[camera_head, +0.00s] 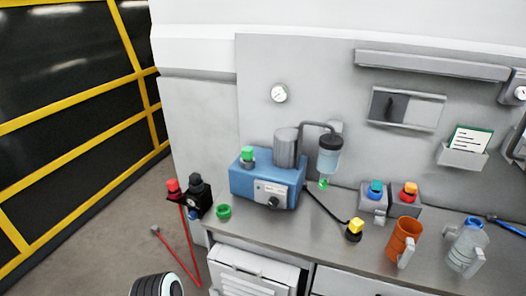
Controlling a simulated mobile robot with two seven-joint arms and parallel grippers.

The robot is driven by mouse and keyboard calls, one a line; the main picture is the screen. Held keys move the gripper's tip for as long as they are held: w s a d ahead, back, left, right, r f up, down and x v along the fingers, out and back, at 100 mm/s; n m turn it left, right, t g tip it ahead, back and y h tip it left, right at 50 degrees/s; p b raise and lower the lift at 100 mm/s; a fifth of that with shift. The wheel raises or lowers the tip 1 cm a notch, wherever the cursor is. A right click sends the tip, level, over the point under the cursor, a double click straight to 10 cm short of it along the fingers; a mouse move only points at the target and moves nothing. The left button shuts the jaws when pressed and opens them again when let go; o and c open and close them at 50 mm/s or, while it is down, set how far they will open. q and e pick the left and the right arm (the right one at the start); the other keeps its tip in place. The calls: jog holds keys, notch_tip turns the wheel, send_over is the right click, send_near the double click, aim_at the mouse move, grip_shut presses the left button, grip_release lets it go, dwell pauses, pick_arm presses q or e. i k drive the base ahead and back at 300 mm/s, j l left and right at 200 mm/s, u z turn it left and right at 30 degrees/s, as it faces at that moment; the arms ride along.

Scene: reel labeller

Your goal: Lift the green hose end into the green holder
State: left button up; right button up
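Several green parts show, and I cannot tell for sure which is the hose end and which the holder. A green cap (247,153) stands on top of the blue machine (262,186) at its left. A small green ring-shaped piece (224,211) sits on the bench at the machine's front left. A small green tip (323,184) is below the clear filter bowl (329,160), right of the machine.
Grey blocks with a blue-topped piece (376,187) and a red-orange piece (409,190) stand at the bench's back. A yellow-topped black piece (354,228), an orange mug (403,240) and a clear jug (467,247) are right. A black block (196,198) is at the left edge.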

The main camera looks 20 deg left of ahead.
aim_at(248, 152)
jog(key=i+j+z, duration=0.1)
jog(key=j+z, duration=0.35)
jog(key=j, duration=0.65)
jog(key=k+j+z, duration=0.1)
jog(key=j+z, duration=0.15)
jog(key=j, duration=1.9)
